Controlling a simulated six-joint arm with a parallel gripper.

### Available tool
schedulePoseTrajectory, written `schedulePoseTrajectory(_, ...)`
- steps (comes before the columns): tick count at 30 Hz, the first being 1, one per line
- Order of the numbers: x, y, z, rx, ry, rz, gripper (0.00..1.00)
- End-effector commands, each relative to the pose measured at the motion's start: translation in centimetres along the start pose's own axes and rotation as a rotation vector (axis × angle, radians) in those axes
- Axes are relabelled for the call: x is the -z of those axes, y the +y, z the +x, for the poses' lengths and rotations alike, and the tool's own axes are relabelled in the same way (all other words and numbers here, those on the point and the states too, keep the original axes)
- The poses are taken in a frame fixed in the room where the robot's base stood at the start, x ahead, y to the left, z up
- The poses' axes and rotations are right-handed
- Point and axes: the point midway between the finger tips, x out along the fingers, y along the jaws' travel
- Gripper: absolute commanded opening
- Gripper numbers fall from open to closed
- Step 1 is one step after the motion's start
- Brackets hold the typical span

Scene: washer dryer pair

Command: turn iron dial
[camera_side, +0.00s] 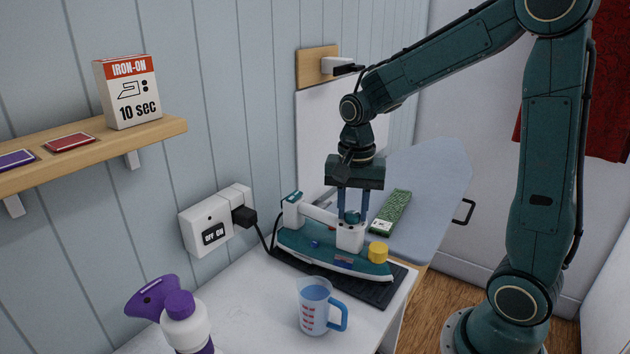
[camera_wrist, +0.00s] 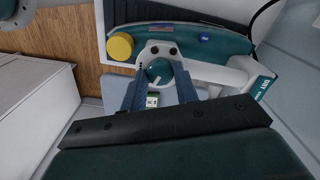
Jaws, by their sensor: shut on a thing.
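The iron (camera_side: 335,254) is teal and white and stands on a dark mat (camera_side: 385,290) on the white table. Its round teal dial (camera_side: 352,216) sits on top of the white front post of the handle. A pale mark shows on the dial (camera_wrist: 157,74) in the wrist view. My gripper (camera_side: 353,208) points straight down from above, with its two blue fingers on either side of the dial, shut on it. In the wrist view the fingers (camera_wrist: 160,78) flank the dial, and its lower edge is partly hidden.
A yellow cap (camera_side: 378,252) is on the iron's front. A measuring cup (camera_side: 314,305) and purple-white bottle (camera_side: 182,320) stand nearby. The iron's plug is in a wall outlet (camera_side: 212,222). A shelf holds a box (camera_side: 128,92) reading "IRON-ON 10 sec". A green patterned strip (camera_side: 390,212) lies behind.

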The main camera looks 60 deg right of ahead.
Motion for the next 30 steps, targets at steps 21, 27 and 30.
schedulePoseTrajectory(21, 0.05, -0.05, -0.08, 0.003, 0.002, 0.158, 0.07)
schedulePoseTrajectory(27, 0.04, -0.05, -0.07, 0.002, 0.001, 0.157, 0.51)
schedulePoseTrajectory(30, 0.03, -0.03, -0.05, 0.002, 0.001, 0.157, 0.52)
